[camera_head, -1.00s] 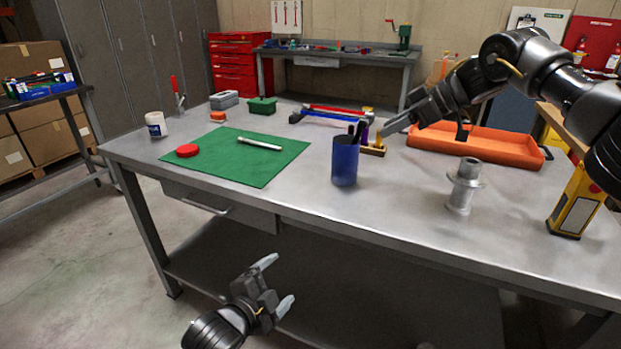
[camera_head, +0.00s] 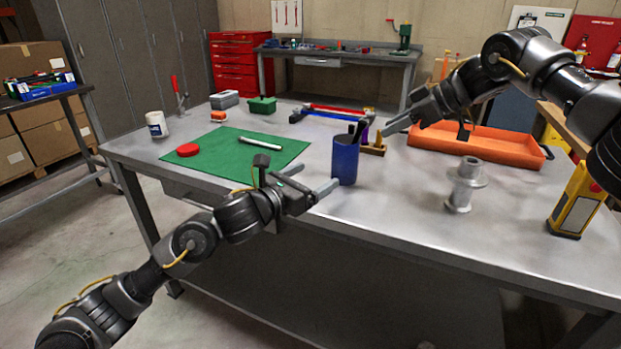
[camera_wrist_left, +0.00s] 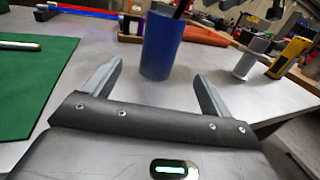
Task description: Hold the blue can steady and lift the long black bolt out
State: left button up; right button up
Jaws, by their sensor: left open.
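The blue can (camera_head: 345,162) stands upright on the metal workbench, with dark long items sticking out of its top. I cannot tell for certain which of these is the long black bolt (camera_head: 359,131). My left gripper (camera_head: 315,178) is open and empty, just to the left of the can and in front of it. In the left wrist view the can (camera_wrist_left: 160,48) stands beyond and between the two open fingers (camera_wrist_left: 154,85). My right gripper (camera_head: 398,122) is beyond the can to the right, above the bench; its finger gap is hard to see.
A green mat (camera_head: 225,160) with a red lid (camera_head: 188,150) and a white rod lies at left. An orange tray (camera_head: 480,147), a grey flanged spool (camera_head: 463,186) and a yellow device (camera_head: 575,205) stand at right. The bench between can and spool is clear.

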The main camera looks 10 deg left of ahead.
aim_at(336, 164)
pick_arm(q)
jog(key=x, duration=1.1)
jog(key=shift+s, duration=0.1)
jog(key=c, duration=1.1)
